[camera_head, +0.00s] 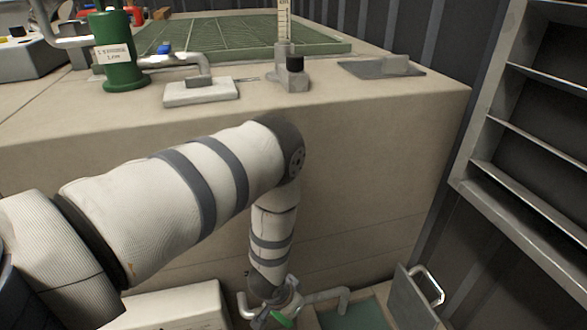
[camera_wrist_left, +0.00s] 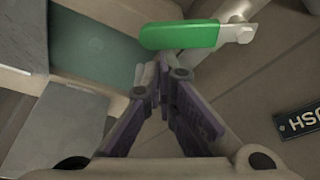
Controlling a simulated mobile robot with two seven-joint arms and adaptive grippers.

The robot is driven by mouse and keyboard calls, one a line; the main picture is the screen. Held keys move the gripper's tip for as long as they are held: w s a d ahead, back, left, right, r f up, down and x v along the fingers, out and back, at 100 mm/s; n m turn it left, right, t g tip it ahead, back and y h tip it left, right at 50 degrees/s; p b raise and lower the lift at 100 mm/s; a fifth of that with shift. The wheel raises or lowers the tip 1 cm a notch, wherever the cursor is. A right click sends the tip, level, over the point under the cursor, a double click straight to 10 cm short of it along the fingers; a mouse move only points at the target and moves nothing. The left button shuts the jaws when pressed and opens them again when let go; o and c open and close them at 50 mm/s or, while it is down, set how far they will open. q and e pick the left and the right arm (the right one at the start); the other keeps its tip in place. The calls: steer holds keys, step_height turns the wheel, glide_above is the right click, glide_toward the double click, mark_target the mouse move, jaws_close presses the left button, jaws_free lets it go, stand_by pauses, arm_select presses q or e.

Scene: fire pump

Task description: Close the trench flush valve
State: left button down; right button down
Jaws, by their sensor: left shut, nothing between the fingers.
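The valve's green lever handle (camera_wrist_left: 180,36) lies roughly crosswise at the top of the left wrist view, joined at its right end to a metal pivot (camera_wrist_left: 243,33) on a pipe. A bit of the green handle (camera_head: 283,319) shows at the bottom of the head view. My left gripper (camera_wrist_left: 164,78) is shut and empty, its fingertips close to the handle's near edge; I cannot tell if they touch it. In the head view the left gripper (camera_head: 272,298) is low down beside the pipe, mostly hidden by my wrist. My right gripper is not in view.
A dark plate with white letters (camera_wrist_left: 301,119) is at the wrist view's right. A teal-floored opening (camera_head: 358,315) and a raised plate with a handle (camera_head: 412,300) lie right of the gripper. A tall beige block (camera_head: 375,165) stands behind; metal shelving (camera_head: 480,150) is at right.

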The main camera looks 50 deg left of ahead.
mark_target(286, 326)
arm_select(q)
steer(key=s+m, duration=0.1)
steer(key=m+p, duration=0.1)
steer(key=shift+s+d+r+m+h, duration=0.1)
steer(key=shift+s+d+m+h, duration=0.2)
steer(key=shift+s+h, duration=0.1)
steer(key=m, duration=0.1)
steer(key=s+m+p, duration=0.1)
steer(key=shift+s+d+m+h, duration=0.1)
steer(key=shift+s+m+h, duration=0.2)
steer(key=shift+h, duration=0.1)
steer(key=shift+s, duration=0.35)
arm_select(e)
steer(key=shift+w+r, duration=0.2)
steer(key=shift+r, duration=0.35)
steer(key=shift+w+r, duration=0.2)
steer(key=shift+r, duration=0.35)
arm_select(q)
steer(key=shift+s, duration=0.1)
